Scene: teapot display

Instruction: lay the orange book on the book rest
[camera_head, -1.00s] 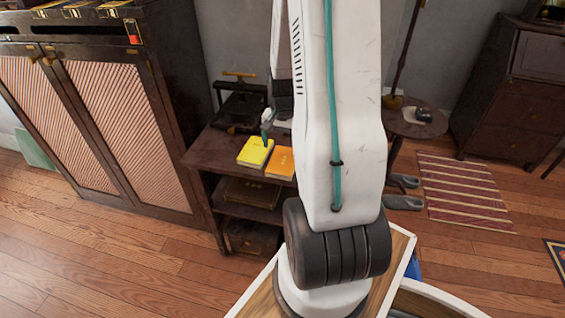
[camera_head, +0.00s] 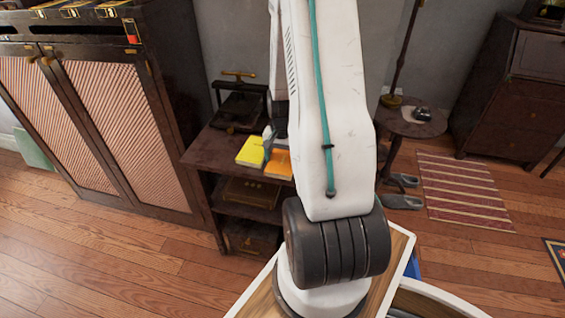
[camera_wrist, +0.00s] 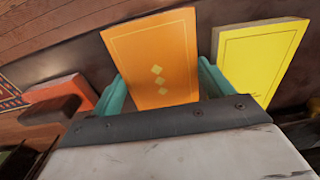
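The orange book (camera_head: 279,164) lies on the dark side table, to the right of a yellow book. It fills the middle of the wrist view (camera_wrist: 155,60), with gold lines and diamonds on its cover. My gripper (camera_wrist: 162,88) is over it, with one teal finger beside each long edge. A narrow gap shows at the right finger, so the gripper looks open around the book. In the head view one finger (camera_head: 268,148) comes down between the two books; my arm hides the rest. I cannot make out the book rest in either view.
The yellow book (camera_head: 251,151) is close beside the right finger in the wrist view (camera_wrist: 258,58). A red block-like thing (camera_wrist: 62,92) is to the left there. A dark press (camera_head: 238,104) stands at the table's back. A cabinet (camera_head: 110,110) stands left.

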